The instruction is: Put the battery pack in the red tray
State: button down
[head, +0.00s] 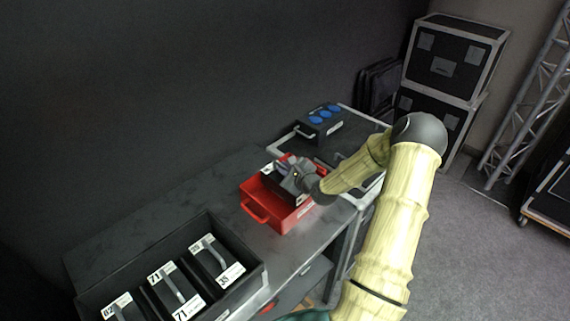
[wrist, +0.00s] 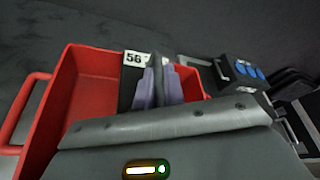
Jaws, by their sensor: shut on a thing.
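The red tray (head: 267,206) sits on the grey bench, with a handle on its near side; in the wrist view its wall and floor (wrist: 95,75) fill the left. My gripper (head: 297,176) is over the right part of the tray, shut on a dark battery pack (head: 275,182) with a white label. In the wrist view the label on the battery pack (wrist: 134,60) reads 56, and my gripper's fingers (wrist: 160,84) close around its handle. Part of the pack is hidden by my gripper. I cannot tell whether the pack touches the tray floor.
A black rack (head: 222,225) with several labelled packs stands at the front left of the bench. A black box with blue sockets (head: 321,121) sits behind the tray on a flight case. The bench between rack and tray is clear.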

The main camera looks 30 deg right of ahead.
jog(key=shift+r, duration=0.1)
jog(key=shift+w+f, duration=0.1)
jog(key=shift+f, duration=1.75)
jog(key=c, duration=1.9)
grip_release()
jog(key=shift+f, duration=0.2)
jog(key=o, duration=0.4)
jog(key=shift+s+r, duration=0.15)
jog(key=shift+s, duration=0.05)
